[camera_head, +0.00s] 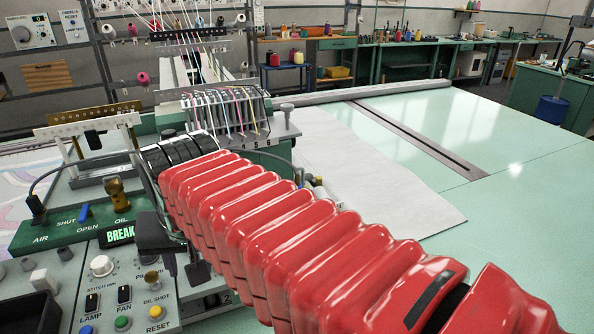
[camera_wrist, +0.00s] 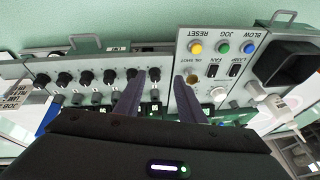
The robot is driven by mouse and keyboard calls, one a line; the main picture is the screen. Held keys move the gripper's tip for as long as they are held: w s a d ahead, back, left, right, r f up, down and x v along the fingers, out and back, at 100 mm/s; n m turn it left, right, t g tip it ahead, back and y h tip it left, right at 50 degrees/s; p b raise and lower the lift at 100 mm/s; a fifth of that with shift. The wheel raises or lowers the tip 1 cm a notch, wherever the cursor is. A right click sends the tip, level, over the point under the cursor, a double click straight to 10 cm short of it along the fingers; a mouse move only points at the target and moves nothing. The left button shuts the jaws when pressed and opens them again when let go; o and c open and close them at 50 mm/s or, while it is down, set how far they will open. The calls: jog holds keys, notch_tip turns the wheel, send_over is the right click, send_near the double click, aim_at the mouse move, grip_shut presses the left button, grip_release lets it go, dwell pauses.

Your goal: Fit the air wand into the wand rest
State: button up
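I cannot pick out the air wand or the wand rest for certain in either view. A black hose (camera_head: 58,170) rises from the fitting marked AIR (camera_head: 37,207) and runs behind my arm, where its end is hidden. My gripper (camera_wrist: 160,78) shows in the wrist view as two dark purple fingers over the control panel. They stand apart, with only panel visible between the tips, so it looks open and empty. In the head view the fingers are hidden or too small to tell, beyond my red bellows-covered arm.
The control panel has several black knobs (camera_wrist: 110,76), coloured buttons and a lit BREAK display (camera_head: 121,235). An open black bin (camera_wrist: 290,62) sits at the panel's end. The green table (camera_head: 510,200) is mostly clear on the right.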

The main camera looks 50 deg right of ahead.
aim_at(297, 174)
jog(key=d+r+m+g, duration=0.1)
jog(key=d+r+m, duration=0.1)
jog(key=d+m, duration=0.5)
jog(key=s+d+r+m+g, duration=0.1)
jog(key=d+r+m, duration=0.1)
jog(key=d+m, duration=0.5)
jog(key=d+r+m+g, duration=0.1)
jog(key=d+r+m, duration=0.1)
jog(key=d+m, duration=0.6)
jog(key=shift+s+d+g+y, duration=0.15)
jog(key=shift+d+g, duration=0.05)
jog(key=shift+d, duration=1.5)
jog(key=shift+s+d+g+y, duration=0.1)
jog(key=shift+d+g+y, duration=0.1)
jog(key=shift+d, duration=1.45)
jog(key=shift+d+f+m, duration=0.25)
jog(key=shift+f+m, duration=0.05)
jog(key=shift+f, duration=0.55)
jog(key=shift+f, duration=0.1)
jog(key=shift+f, duration=4.45)
grip_shut()
